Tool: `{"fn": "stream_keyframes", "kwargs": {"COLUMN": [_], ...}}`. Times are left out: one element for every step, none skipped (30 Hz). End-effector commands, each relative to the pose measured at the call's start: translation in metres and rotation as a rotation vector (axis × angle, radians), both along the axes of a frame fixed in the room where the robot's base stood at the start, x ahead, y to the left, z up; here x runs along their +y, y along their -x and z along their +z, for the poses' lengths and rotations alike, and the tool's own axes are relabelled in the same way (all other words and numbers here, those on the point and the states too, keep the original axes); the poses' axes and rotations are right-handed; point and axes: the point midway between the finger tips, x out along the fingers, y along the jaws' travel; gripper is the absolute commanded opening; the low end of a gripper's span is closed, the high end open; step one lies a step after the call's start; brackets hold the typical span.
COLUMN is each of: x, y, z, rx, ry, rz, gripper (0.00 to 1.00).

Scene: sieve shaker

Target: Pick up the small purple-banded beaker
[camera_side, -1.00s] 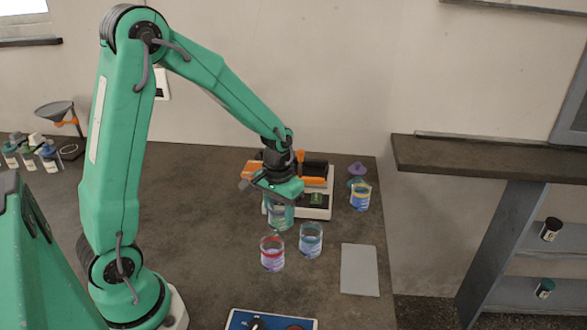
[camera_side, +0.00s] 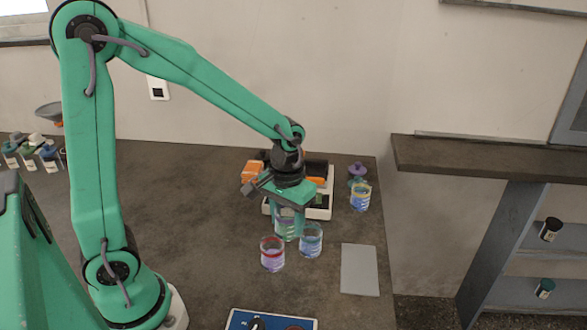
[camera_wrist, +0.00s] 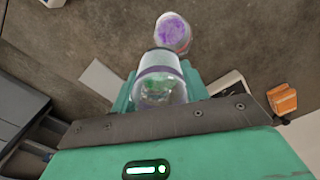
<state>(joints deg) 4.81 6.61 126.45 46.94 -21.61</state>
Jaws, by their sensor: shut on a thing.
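My gripper (camera_side: 288,222) is shut on a clear glass beaker (camera_wrist: 160,88), which sits between the green fingers in the wrist view. In the side view the fingers largely hide this beaker (camera_side: 286,231), and I cannot make out a purple band on it. No other beaker in the side view shows a clear purple band.
A red-banded beaker (camera_side: 272,254) and a teal-banded beaker (camera_side: 311,240) stand just in front. A yellow-banded beaker (camera_side: 360,198) and a purple-topped vessel (camera_side: 357,170) stand right. A white-based device (camera_side: 318,208) is behind my gripper. A grey pad (camera_side: 360,270) lies front right.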

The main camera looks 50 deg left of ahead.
Motion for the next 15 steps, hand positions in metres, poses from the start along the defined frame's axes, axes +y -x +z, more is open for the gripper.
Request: {"fn": "stream_keyframes", "kwargs": {"x": [-0.003, -0.005, -0.007, -0.008, -0.009, -0.011, -0.012, -0.013, -0.015, -0.016, -0.016, -0.017, -0.018, -0.018, -0.019], "y": [0.001, 0.002, 0.002, 0.003, 0.003, 0.004, 0.004, 0.005, 0.005, 0.006, 0.006, 0.007, 0.007, 0.007, 0.008], "z": [0.002, 0.003, 0.004, 0.005, 0.006, 0.007, 0.008, 0.008, 0.009, 0.01, 0.01, 0.011, 0.012, 0.012, 0.012], "rx": [-0.001, -0.001, -0.001, -0.001, -0.001, -0.001, -0.001, -0.001, -0.001, -0.001, -0.001, -0.001, 0.0, 0.0, 0.0], "ry": [0.0, 0.0, 0.0, 0.0, 0.0, 0.0, 0.0, 0.0, 0.0, 0.0, 0.0, 0.0, 0.0, 0.0, 0.0], "rz": [-0.001, -0.002, -0.002, -0.002, -0.002, -0.001, -0.001, -0.001, -0.001, -0.001, -0.001, -0.001, -0.001, -0.001, -0.001], "gripper": [0.2, 0.2, 0.2, 0.2, 0.2, 0.2, 0.2, 0.2, 0.2, 0.2, 0.2, 0.2, 0.2, 0.2, 0.2]}}
